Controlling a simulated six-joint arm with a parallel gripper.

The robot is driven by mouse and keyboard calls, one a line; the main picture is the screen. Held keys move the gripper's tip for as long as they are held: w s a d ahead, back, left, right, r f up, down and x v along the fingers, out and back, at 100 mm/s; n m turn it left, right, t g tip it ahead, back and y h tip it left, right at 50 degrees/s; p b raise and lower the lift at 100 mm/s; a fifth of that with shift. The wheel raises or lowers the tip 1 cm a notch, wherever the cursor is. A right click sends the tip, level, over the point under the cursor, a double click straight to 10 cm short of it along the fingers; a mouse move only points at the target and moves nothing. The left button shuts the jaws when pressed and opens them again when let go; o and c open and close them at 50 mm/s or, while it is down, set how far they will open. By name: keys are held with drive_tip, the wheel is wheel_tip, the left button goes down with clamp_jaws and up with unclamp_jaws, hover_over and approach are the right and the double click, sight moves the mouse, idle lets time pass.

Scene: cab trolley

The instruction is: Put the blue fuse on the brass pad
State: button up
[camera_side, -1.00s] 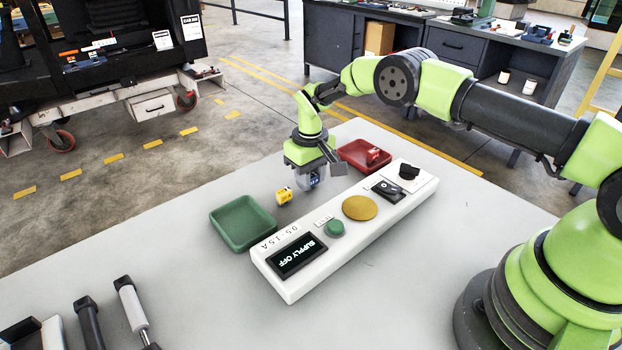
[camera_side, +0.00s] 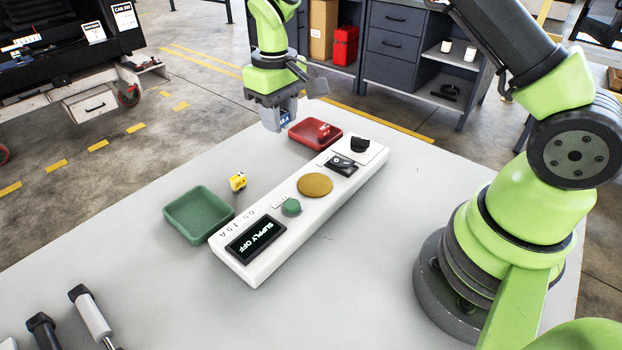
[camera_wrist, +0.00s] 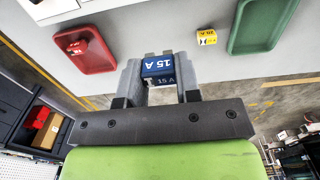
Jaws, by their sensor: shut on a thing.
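My gripper (camera_side: 277,118) is shut on the blue fuse (camera_side: 285,118) and holds it in the air above the far edge of the table. In the wrist view the blue fuse (camera_wrist: 158,66), marked 15 A, sits between the two fingers of my gripper (camera_wrist: 160,75). The brass pad (camera_side: 315,185) is a bare round disc on the white panel (camera_side: 262,262), nearer the camera and to the right of the gripper. The panel's display reads SUPPLY OFF.
A yellow fuse (camera_side: 238,181) lies on the table near a green tray (camera_side: 172,215), which looks empty. A red tray (camera_side: 295,138) holds a red fuse (camera_side: 323,131) close by my gripper. The panel also carries a green button (camera_side: 291,207), a rocker switch (camera_side: 341,166) and a black knob (camera_side: 358,145).

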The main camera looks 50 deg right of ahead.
drive_tip(key=s+r, duration=0.2)
drive_tip(key=s, duration=0.5)
hover_over(313, 183)
wheel_tip(313, 183, down, 6)
drive_tip(key=shift+r, duration=0.15)
drive_tip(key=shift+f, duration=2.4)
drive_tip(key=shift+f, duration=0.1)
drive_tip(key=o, duration=0.9)
